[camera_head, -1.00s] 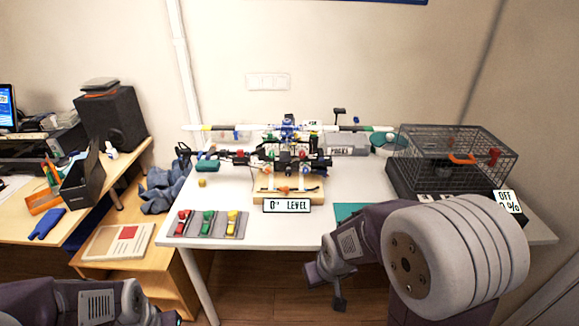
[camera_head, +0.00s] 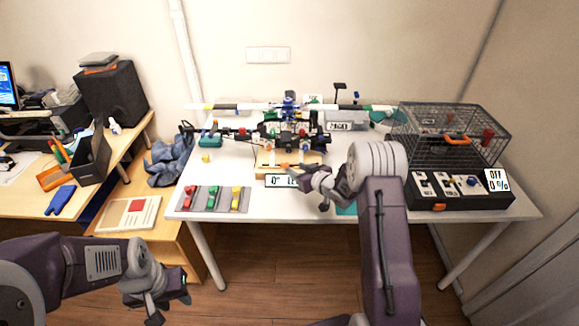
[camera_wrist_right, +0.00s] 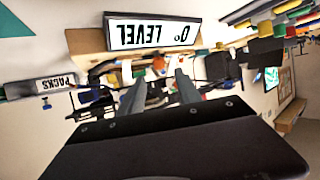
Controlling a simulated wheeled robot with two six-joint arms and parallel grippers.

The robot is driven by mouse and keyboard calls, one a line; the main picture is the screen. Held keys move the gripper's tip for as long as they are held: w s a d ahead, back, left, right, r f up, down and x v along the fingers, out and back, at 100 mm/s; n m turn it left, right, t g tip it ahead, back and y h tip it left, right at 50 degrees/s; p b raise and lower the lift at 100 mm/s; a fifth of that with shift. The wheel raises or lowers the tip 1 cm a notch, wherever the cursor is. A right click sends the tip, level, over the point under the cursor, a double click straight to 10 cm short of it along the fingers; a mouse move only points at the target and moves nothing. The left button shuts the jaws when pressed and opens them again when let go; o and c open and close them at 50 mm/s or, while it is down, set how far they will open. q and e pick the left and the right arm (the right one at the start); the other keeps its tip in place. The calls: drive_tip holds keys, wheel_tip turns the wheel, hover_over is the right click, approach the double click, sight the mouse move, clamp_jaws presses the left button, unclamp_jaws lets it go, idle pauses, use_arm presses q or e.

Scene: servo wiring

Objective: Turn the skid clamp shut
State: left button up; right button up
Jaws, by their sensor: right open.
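A model craft with a long rotor bar (camera_head: 287,104) stands on a pale wooden base (camera_head: 266,160) at the table's middle. A small orange piece (camera_head: 285,166) sits at the base's front and may be the skid clamp; its setting is too small to tell. The "0° LEVEL" sign (camera_head: 275,181) stands in front. My right gripper (camera_head: 309,184) is open and empty just right of the sign. In the right wrist view its fingers (camera_wrist_right: 161,90) point towards the craft, apart from the sign. My left gripper (camera_head: 172,292) hangs off the table's front left; its opening is unclear.
A grey tray (camera_head: 193,199) with red, green and yellow pieces lies at front left.

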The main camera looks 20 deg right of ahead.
sight(288, 165)
drive_tip(key=x, duration=0.5)
drive_tip(key=shift+w+a+f, duration=0.1)
drive_tip(key=shift+w+f, duration=0.1)
drive_tip(key=shift+w, duration=0.15)
clamp_jaws()
